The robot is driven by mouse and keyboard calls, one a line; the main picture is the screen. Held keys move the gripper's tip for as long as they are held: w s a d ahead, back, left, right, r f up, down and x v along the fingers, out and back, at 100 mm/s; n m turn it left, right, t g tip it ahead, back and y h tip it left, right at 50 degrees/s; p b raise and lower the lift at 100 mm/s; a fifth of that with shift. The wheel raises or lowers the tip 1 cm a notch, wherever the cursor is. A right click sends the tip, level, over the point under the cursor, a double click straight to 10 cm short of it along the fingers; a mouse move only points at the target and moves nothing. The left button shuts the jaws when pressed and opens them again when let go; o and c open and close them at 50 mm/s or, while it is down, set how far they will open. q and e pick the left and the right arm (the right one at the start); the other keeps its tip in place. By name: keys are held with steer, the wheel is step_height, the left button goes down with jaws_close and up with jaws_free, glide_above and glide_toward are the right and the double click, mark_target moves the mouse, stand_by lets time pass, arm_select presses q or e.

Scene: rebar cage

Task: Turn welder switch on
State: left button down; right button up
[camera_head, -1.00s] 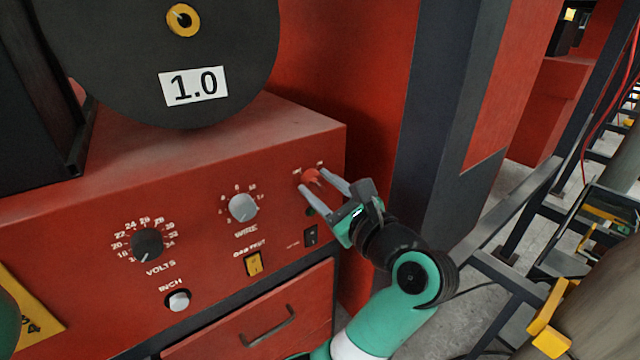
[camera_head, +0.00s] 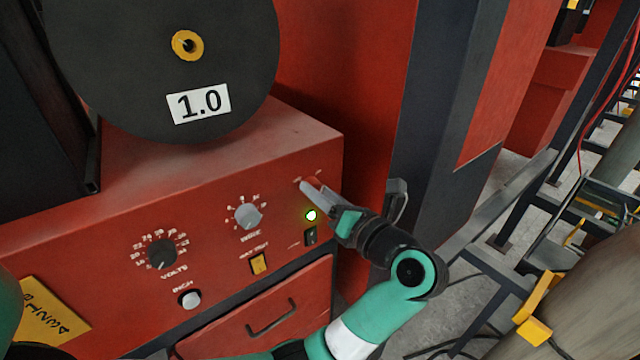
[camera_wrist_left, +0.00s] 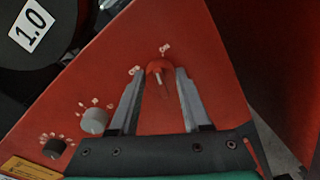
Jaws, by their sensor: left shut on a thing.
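The red welder switch (camera_wrist_left: 160,68) is a round knob with a pointer, between two printed labels on the red front panel (camera_head: 205,255). My left gripper (camera_wrist_left: 160,75) is shut on the switch, with one finger on each side of it in the left wrist view. In the head view the fingers of my left gripper (camera_head: 308,184) are nearly in line and largely hide the knob. A green lamp (camera_head: 311,215) just below the switch is lit. My right gripper is not in view.
The panel also carries a volts knob (camera_head: 161,254), a wire knob (camera_head: 246,216), a yellow rocker switch (camera_head: 259,263), a small black switch (camera_head: 311,235) and a white inch button (camera_head: 190,299). A black spool (camera_head: 120,60) stands above the panel. A dark column (camera_head: 430,120) rises to the right.

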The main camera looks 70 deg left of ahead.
arm_select(q)
steer(key=m+p, duration=0.2)
steer(key=m, duration=0.1)
steer(key=shift+r, duration=0.2)
steer(key=shift+w+f+m+g+p, duration=0.15)
steer(key=shift+m+g+p, duration=0.15)
steer(key=shift+m+p, duration=0.4)
steer(key=shift+c, duration=1.8)
jaws_free()
steer(key=shift+f, duration=0.1)
steer(key=b+v, duration=0.2)
steer(key=v, duration=0.9)
steer(key=shift+d, duration=0.25)
